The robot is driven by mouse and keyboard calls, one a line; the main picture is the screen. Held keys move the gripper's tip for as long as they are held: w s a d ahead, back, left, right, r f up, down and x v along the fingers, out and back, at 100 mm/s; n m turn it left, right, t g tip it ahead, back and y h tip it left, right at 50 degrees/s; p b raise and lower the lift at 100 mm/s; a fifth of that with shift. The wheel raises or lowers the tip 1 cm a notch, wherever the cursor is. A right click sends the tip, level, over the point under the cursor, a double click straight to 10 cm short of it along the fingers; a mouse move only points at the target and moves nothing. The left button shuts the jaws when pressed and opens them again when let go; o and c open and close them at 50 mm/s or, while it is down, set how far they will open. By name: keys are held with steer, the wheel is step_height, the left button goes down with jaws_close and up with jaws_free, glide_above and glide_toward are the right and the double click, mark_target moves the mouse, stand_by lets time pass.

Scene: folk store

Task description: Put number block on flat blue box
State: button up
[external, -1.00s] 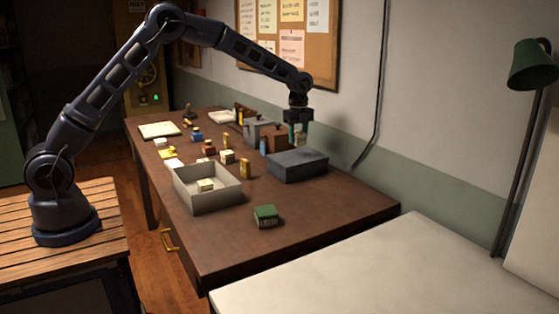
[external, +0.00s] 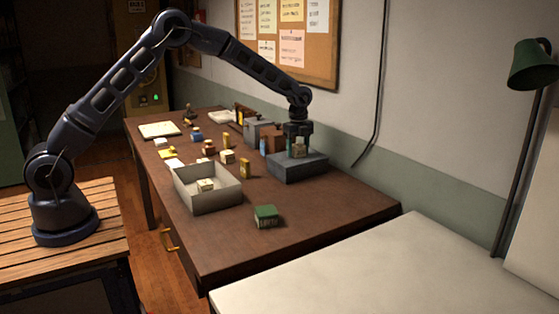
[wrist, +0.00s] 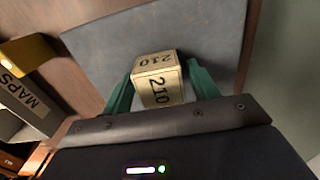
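The number block (wrist: 158,82) is a cream cube marked 210. My gripper (wrist: 160,88) is shut on it, with one green finger on each side. In the external view my gripper (external: 299,148) holds the block over the flat blue box (external: 296,171), a low grey-blue box with a flat top. The box's top (wrist: 190,30) fills much of the wrist view behind the block. The block's underside is hidden, so I cannot tell whether it touches the box.
An open grey tray (external: 207,201) with a pale block inside stands left of the box. A green block (external: 266,216) sits in front. Upright containers (external: 258,131) and a box marked MAPS (wrist: 25,95) stand close beside the flat box. The table's right front is clear.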

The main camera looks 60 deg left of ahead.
mark_target(298, 145)
steer(key=shift+r, duration=0.1)
step_height(298, 145, up, 12)
steer(key=s+r+n+t, duration=0.1)
steer(key=s+r+n, duration=0.3)
steer(key=s+r, duration=0.95)
steer(key=s+a+r+n+t, duration=0.1)
steer(key=s+r+n, duration=0.15)
steer(key=s, duration=0.55)
steer(key=s+r+n, duration=0.2)
steer(key=s+r, duration=0.2)
steer(key=s, duration=0.4)
steer(key=s+f+n+t, duration=0.1)
steer(key=s+f+n, duration=0.1)
steer(key=s, duration=0.8)
steer(key=s+a+f+n, duration=0.1)
steer(key=s+n, duration=0.3)
steer(key=s, duration=0.6)
steer(key=s+a+f+n+t, duration=0.1)
steer(key=s+f+n, duration=0.2)
steer(key=s, duration=0.7)
steer(key=shift+s+t, duration=0.3)
